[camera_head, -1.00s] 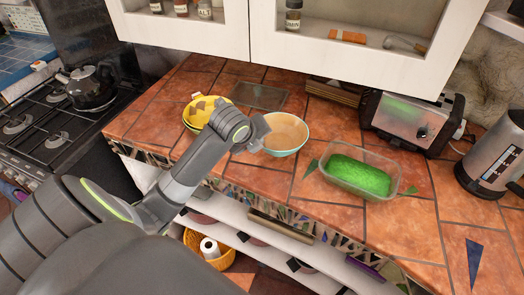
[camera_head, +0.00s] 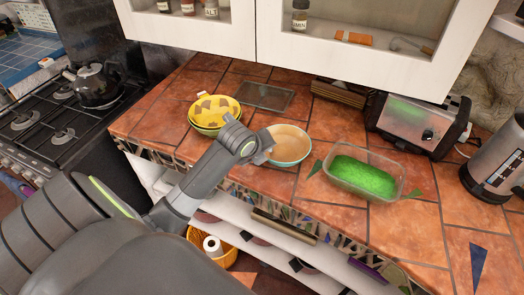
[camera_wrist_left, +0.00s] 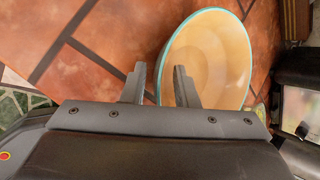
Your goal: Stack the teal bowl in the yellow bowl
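The teal bowl (camera_head: 292,144), teal-rimmed with a tan inside, stands upright on the counter right of the yellow bowl. It fills the upper right of the left wrist view (camera_wrist_left: 215,55). The yellow bowl (camera_head: 214,107), with brown patches inside, sits at the left of the counter, with what looks like a second rim beneath it. My left gripper (camera_wrist_left: 158,82) is open at the teal bowl's left side, one finger outside the rim and one over the inside, with gaps showing. In the head view the left gripper (camera_head: 266,146) is partly hidden by its arm. My right gripper is not seen.
A clear tub with green contents (camera_head: 362,177) stands right of the teal bowl. A dark flat tray (camera_head: 264,96) lies behind. A toaster (camera_head: 415,122) and kettle (camera_head: 495,160) are at the right, a stove (camera_head: 60,125) at the left. Cabinets overhang the back.

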